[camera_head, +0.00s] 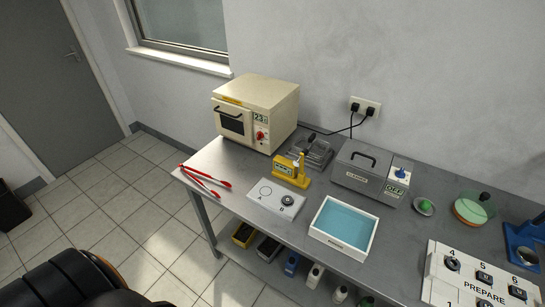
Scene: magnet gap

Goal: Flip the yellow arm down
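A small yellow device (291,170) stands on the grey metal table, in front of the cream oven. It has a yellow block on the left with a dark label. A narrow yellow part (301,163) stands upright at its right end, and a pale piece shows near its top. It is too small to tell which part is the hinged arm. Neither of my grippers is in view, and nothing is touching the device.
Close around the device are a white panel with a dark knob (288,201), a grey tray (314,152) and red tongs (206,178). A white basin of blue liquid (344,224) and a grey cleaner box (367,172) stand to the right. The cream oven (256,111) stands behind.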

